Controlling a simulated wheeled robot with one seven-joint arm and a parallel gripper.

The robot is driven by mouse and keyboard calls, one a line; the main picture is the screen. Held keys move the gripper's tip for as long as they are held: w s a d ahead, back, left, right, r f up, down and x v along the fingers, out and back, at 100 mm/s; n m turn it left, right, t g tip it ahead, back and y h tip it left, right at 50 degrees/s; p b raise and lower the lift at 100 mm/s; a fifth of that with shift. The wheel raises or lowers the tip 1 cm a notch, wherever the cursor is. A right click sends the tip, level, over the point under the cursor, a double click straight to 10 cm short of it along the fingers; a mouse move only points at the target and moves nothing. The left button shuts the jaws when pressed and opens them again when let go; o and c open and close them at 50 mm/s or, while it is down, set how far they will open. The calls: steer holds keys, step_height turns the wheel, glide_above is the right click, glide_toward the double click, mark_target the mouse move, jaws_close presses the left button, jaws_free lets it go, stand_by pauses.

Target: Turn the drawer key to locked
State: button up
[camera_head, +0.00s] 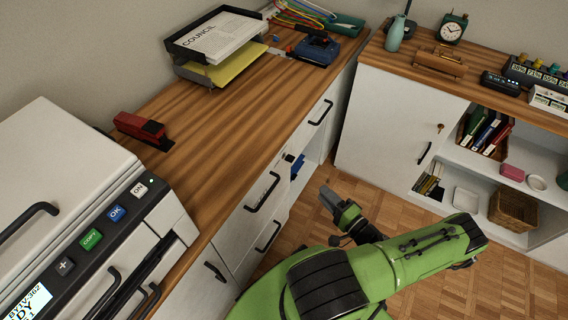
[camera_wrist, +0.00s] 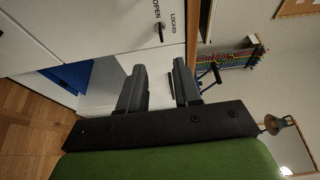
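The drawer key (camera_wrist: 161,33) is a small dark key in the white drawer front (camera_wrist: 100,25), at the top of the wrist view. The printed words OPEN and LOCKED sit beside it, OPEN at left and LOCKED at right. I cannot tell which word the key points to. In the head view a small dark spot that looks like the lock (camera_head: 288,157) shows on the drawer front. My gripper (camera_wrist: 159,78) is open and empty, its two dark fingers pointing toward the drawer front, apart from the key. In the head view my gripper (camera_head: 331,197) is right of the drawers, above the floor.
Black bar handles (camera_head: 262,192) stick out from the drawer fronts. An open bay with a blue item (camera_head: 297,166) lies below the lock. The wooden desktop (camera_head: 225,110) holds a red stapler (camera_head: 143,128) and a paper tray (camera_head: 215,40). The parquet floor (camera_head: 400,185) near the gripper is clear.

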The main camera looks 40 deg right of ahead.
mark_target(290, 158)
steer(key=w+b, duration=0.3)
steer(key=w, duration=1.2)
steer(key=shift+w+d, duration=0.3)
steer(key=shift+d, duration=0.15)
jaws_close()
